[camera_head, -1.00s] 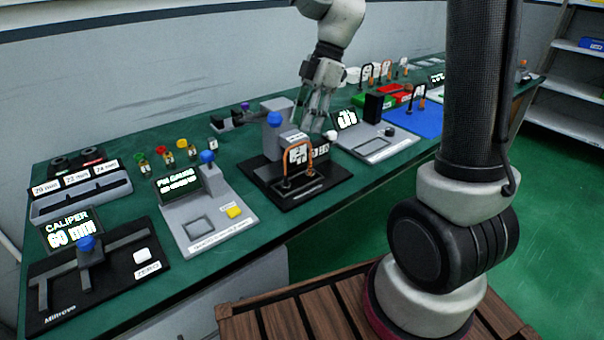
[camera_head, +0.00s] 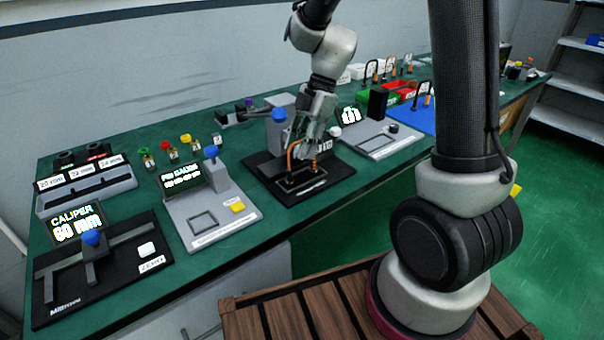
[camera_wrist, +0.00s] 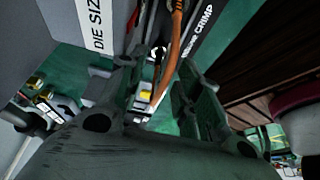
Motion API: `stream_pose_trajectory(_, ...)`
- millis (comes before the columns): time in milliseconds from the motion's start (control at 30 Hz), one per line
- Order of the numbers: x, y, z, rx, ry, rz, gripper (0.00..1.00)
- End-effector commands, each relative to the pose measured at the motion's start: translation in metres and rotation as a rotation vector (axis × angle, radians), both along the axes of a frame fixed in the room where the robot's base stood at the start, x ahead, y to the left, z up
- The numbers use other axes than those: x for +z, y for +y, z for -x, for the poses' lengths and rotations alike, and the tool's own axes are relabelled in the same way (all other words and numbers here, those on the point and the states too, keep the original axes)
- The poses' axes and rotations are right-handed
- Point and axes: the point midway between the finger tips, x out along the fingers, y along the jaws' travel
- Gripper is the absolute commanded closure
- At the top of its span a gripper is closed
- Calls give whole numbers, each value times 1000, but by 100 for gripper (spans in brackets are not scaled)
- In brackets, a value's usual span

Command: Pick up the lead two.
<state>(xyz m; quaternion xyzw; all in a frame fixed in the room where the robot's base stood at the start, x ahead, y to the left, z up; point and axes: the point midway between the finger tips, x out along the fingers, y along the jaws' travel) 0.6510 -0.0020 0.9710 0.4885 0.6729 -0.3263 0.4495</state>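A lead with an orange arched cable (camera_head: 291,156) stands on the black crimp station (camera_head: 262,172) at the middle of the bench. No number on it can be read. My gripper (camera_head: 306,150) is down at this lead, pointing downward, and hides part of it and the station's display. In the wrist view my gripper (camera_wrist: 158,92) has its fingers spread apart, and the orange cable (camera_wrist: 174,52) shows in the gap, nearer the right finger. Contact cannot be told. More arched leads stand farther back, one on the blue mat (camera_head: 425,97).
The grey station (camera_head: 212,205) with a blue knob and the caliper station (camera_head: 100,262) stand to the left. Another grey station (camera_head: 378,138) stands close on the right. Red and green bins (camera_head: 392,94) are behind it. Bare green bench shows between stations.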

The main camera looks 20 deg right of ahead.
Motion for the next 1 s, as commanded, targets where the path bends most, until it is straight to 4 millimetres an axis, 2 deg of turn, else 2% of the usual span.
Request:
stream_pose_trajectory(33, 0, 0, 0, 0, 0, 0, 72)
stream_pose_trajectory(200, 0, 0, 0, 0, 0, 0, 100)
stream_pose_trajectory(533, 1, 0, 0, 0, -1, 0, 100)
stream_pose_trajectory(633, 9, 0, -1, -1, -4, 0, 100)
stream_pose_trajectory(1000, 81, 0, -1, 0, -3, 0, 100)
